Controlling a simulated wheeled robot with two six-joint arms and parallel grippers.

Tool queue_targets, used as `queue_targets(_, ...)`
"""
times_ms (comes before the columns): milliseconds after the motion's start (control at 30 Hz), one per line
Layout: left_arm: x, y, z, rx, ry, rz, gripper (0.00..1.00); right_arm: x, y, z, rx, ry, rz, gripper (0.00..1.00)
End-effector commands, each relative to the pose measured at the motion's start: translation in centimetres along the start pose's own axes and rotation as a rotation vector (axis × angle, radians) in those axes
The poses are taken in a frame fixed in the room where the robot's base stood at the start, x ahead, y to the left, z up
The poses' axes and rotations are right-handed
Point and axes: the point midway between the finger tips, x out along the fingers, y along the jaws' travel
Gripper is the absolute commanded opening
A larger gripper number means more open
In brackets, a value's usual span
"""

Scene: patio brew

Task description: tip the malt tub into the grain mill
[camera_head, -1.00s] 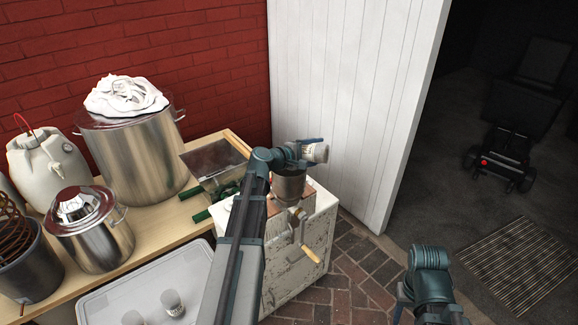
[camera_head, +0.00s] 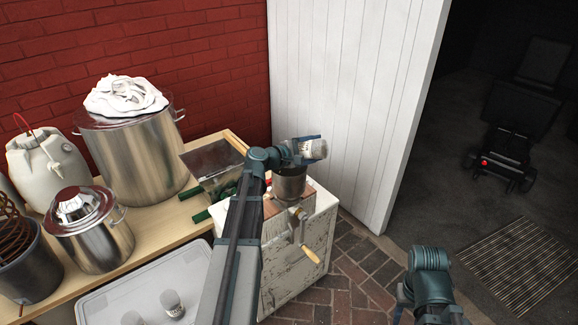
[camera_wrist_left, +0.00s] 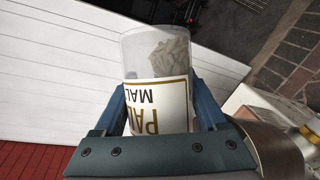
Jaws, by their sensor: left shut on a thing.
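The malt tub (camera_head: 315,149), clear with a white label, is held on its side over the grain mill (camera_head: 290,186). In the left wrist view the tub (camera_wrist_left: 157,85) has an upside-down "PALE MALT" label, and greyish contents show in its clear end. My left gripper (camera_head: 306,149) is shut around the tub; its fingers (camera_wrist_left: 162,108) lie on both sides. The mill's metal hopper is below the tub, partly hidden by my left arm; its rim also shows in the left wrist view (camera_wrist_left: 272,150). My right gripper (camera_head: 405,290) is low at right, its fingers unclear.
The mill, with a wooden-handled crank (camera_head: 311,254), stands on a worn white cabinet (camera_head: 285,262). A wooden bench (camera_head: 165,221) at left carries steel pots and a white keg (camera_head: 50,168). A pale tray (camera_head: 100,304) holds small clear tubs. A white door (camera_head: 350,100) stands behind.

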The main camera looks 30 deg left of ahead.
Motion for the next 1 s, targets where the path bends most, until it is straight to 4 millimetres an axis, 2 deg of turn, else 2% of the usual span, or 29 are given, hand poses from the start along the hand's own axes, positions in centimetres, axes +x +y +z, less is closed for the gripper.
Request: queue_targets(1000, -0.41, 0.85, -0.18, -0.106, -0.045, 0.044, 0.18, 0.55, -0.05, -0.03, 0.0, 0.0, 0.0, 0.5)
